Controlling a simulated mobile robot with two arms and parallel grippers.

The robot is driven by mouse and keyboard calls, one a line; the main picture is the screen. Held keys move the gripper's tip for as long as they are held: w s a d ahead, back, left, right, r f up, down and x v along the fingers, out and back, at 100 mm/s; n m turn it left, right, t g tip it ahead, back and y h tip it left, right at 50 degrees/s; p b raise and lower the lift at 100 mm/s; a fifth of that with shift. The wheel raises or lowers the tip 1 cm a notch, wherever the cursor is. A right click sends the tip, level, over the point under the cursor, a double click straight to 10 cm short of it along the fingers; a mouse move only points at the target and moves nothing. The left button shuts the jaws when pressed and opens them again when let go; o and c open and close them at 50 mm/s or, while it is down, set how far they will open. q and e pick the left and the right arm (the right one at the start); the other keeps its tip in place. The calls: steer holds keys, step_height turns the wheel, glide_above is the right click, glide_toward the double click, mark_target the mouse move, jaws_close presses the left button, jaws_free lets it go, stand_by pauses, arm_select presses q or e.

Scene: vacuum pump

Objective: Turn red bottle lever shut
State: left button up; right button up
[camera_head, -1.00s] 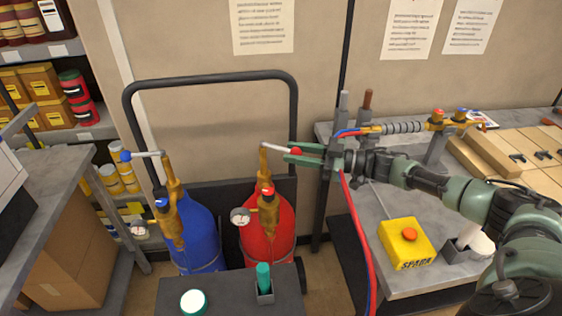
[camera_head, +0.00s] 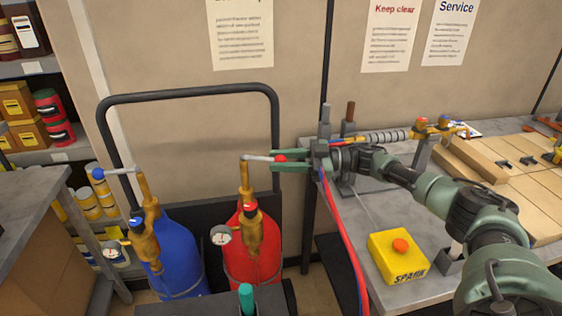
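The red bottle (camera_head: 262,262) stands in a cart beside the blue bottle (camera_head: 182,252). Its lever (camera_head: 258,158) is a pale bar with a red knob at its end. It points right, roughly level, from the top of the brass valve post (camera_head: 246,185). My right gripper (camera_head: 274,160) comes in from the right, its green fingers above and below the knob end. A gap shows between the fingers, so it looks open around the lever; firm contact cannot be made out. My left gripper is not in view.
The blue bottle's lever (camera_head: 122,170) points left. A black cart frame (camera_head: 190,93) rises behind the bottles. Red and blue hoses (camera_head: 345,240) hang beside the grey bench (camera_head: 415,290), which carries a yellow box (camera_head: 398,258). A green-topped item (camera_head: 246,297) stands in front.

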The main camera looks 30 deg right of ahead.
steer(key=o, duration=0.3)
steer(key=shift+r, duration=0.1)
step_height(320, 180, up, 20)
steer(key=shift+b, duration=0.45)
